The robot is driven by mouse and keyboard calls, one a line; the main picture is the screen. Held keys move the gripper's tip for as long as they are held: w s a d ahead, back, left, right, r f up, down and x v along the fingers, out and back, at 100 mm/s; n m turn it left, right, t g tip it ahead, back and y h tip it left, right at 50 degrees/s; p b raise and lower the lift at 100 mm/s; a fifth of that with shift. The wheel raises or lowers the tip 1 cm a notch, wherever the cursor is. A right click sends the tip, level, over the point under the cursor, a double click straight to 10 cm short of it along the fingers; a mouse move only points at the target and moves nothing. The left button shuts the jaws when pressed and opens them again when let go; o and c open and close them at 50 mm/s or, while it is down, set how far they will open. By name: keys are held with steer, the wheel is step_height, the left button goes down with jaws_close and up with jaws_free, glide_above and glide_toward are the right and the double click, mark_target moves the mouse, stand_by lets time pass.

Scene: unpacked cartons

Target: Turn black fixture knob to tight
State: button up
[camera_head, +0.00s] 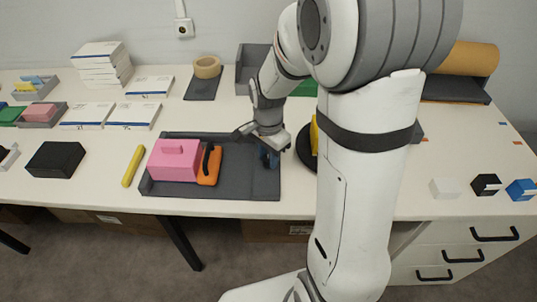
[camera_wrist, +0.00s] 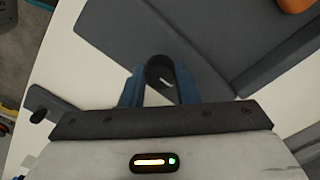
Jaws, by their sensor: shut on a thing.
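The black knob (camera_wrist: 159,68) shows in the wrist view as a dark rounded shape with a small white mark, between two blue fingers. My gripper (camera_wrist: 160,88) is shut on the knob, with a finger on each side. In the head view my gripper (camera_head: 269,158) points down over the right end of the dark grey tray (camera_head: 225,193). The knob is hidden by my gripper there. I cannot tell the knob's turn position or read any label.
In the tray lie a pink block (camera_head: 173,166) and an orange tool with a black handle (camera_head: 209,166). A yellow stick (camera_head: 133,166) and a black box (camera_head: 55,159) lie to its left. A black round base (camera_head: 305,146) with something yellow stands close right of my gripper.

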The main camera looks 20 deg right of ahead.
mark_target(268, 158)
steer(key=shift+m, duration=0.3)
stand_by(0.4)
steer(key=o, duration=1)
step_height(268, 158, up, 8)
steer(key=shift+f+p, duration=0.1)
steer(key=shift+p, duration=0.35)
